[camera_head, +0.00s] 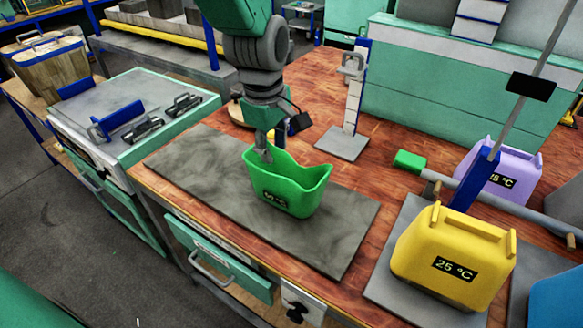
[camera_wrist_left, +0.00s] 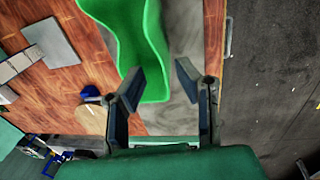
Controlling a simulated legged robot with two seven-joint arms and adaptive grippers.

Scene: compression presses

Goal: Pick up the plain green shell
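An open-topped green shell (camera_head: 292,190) with a wavy rim and a small dark temperature label, hard to read, stands on a grey stone slab on the wooden bench. My left gripper (camera_head: 264,152) comes down from above at the shell's left rim. In the left wrist view my left gripper (camera_wrist_left: 160,78) has its two fingers spread apart. The green shell (camera_wrist_left: 135,45) runs down the picture, with its near end between the fingertips. I cannot tell whether either finger touches it. My right gripper is not in view.
The grey slab (camera_head: 205,162) is clear left of the shell. A yellow shell (camera_head: 455,245) marked 25 °C and a purple shell (camera_head: 510,170) stand to the right by a metal lever with a green handle (camera_head: 409,161). A white and blue stand (camera_head: 353,105) rises behind.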

